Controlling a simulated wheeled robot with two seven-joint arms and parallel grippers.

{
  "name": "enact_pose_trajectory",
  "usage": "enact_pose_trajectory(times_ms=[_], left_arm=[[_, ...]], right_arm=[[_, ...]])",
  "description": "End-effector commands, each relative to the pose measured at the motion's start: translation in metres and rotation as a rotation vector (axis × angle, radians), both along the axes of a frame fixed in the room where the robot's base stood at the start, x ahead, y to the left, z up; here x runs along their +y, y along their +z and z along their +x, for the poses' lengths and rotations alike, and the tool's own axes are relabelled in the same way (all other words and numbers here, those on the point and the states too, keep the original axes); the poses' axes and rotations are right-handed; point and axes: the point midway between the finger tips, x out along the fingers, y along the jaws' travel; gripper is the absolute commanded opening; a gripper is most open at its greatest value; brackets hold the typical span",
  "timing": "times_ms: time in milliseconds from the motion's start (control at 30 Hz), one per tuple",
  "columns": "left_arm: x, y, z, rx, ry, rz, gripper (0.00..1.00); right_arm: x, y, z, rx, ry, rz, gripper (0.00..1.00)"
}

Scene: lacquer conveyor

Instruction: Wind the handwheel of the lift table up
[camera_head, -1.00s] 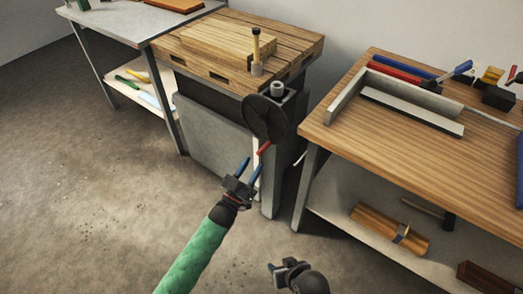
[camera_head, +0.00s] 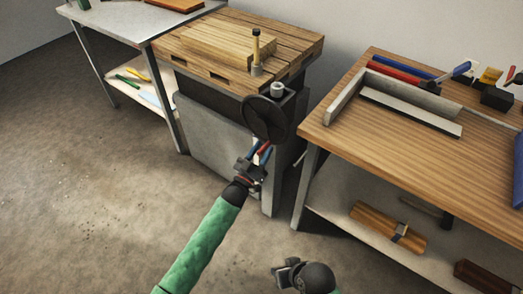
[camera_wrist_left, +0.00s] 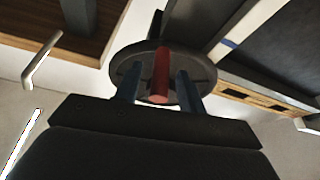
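The black handwheel (camera_head: 264,119) is on the front of the wood-topped lift table (camera_head: 238,40), with a red handle (camera_head: 265,148) at its lower edge. In the left wrist view the wheel (camera_wrist_left: 204,67) faces me and the red handle (camera_wrist_left: 159,75) points towards me. My left gripper (camera_head: 262,153) is at the handle; its two blue fingers (camera_wrist_left: 155,90) stand open, one on each side of the red handle, with a visible gap on both sides. My right gripper (camera_head: 283,275) is low at the bottom of the head view, away from the wheel, its fingers too small to judge.
A wooden workbench (camera_head: 440,130) stands at right, with a grey angled fixture and tools on top. Its lower shelf holds a wood block (camera_head: 388,229). A grey table (camera_head: 140,22) stands at left. The floor in front is clear.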

Motion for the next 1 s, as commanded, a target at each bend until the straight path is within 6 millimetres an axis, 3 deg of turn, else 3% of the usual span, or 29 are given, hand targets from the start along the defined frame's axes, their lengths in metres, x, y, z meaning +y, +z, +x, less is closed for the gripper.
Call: enact_pose_trajectory(times_ms=[233,433,1000], left_arm=[[0.000,0.000,0.000,0.000,0.000,0.000,0.38],[0.000,0.000,0.000,0.000,0.000,0.000,0.00],[0.008,-0.003,0.006,-0.053,0.000,0.071,0.00]], right_arm=[[0.000,0.000,-0.001,0.001,0.001,0.001,0.36],[0.000,0.000,-0.001,0.001,0.000,0.000,0.36],[0.001,-0.012,0.004,-0.019,-0.006,0.005,0.36]])
